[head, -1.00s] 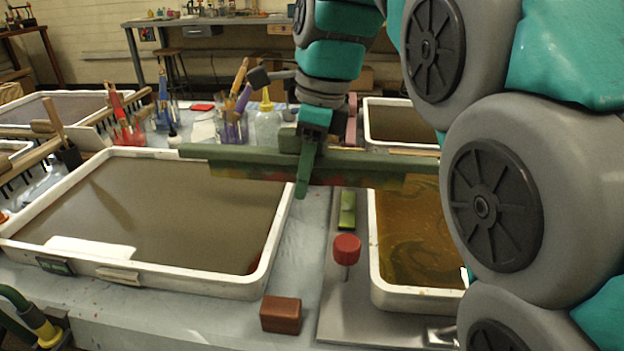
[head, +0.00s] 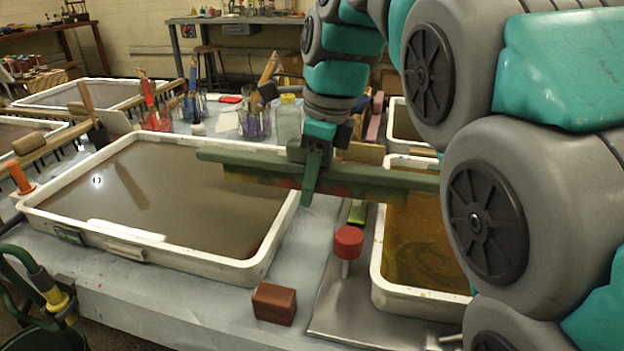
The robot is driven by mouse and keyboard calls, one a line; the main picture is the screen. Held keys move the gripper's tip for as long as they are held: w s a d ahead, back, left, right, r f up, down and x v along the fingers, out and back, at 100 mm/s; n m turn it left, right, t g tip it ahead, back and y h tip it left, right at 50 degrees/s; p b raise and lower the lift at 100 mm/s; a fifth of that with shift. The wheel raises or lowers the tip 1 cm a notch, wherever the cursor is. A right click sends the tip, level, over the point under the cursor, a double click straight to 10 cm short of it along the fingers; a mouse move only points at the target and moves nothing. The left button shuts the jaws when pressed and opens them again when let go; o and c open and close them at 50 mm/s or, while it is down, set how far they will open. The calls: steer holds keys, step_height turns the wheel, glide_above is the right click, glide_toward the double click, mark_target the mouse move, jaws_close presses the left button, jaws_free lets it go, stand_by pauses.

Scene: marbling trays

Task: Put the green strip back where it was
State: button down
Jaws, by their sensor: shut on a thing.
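The green strip (head: 378,178) is a long, thin bar with stained lower edges. My gripper (head: 311,180) is shut on it near its middle and holds it roughly level. In the picture it spans from the right part of the large grey-brown tray (head: 262,262) across the gap to the amber tray (head: 378,272). The strip's right end is hidden behind my arm. Whether it touches either tray rim cannot be told from this view.
A red knob (head: 348,242) stands on a grey metal plate (head: 335,312) beside a brown block (head: 274,304). A green block (head: 357,212) lies in the gap. Tool jars, including a purple one (head: 254,124), stand behind the trays.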

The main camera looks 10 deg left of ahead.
steer(key=shift+f, duration=0.3)
steer(key=c, duration=0.6)
jaws_free()
steer(key=shift+c, duration=0.2)
steer(key=shift+r, duration=0.1)
steer(key=shift+r, duration=0.5)
steer(key=r, duration=0.5)
steer(key=shift+d+r+p, duration=0.15)
steer(key=shift+d+p, duration=0.2)
steer(key=shift+d, duration=0.05)
steer(key=shift+s+r, duration=0.15)
steer(key=shift+r, duration=0.25)
steer(key=shift+d+r+p, duration=0.15)
steer(key=shift+r+p, duration=0.4)
steer(key=shift+p, duration=0.15)
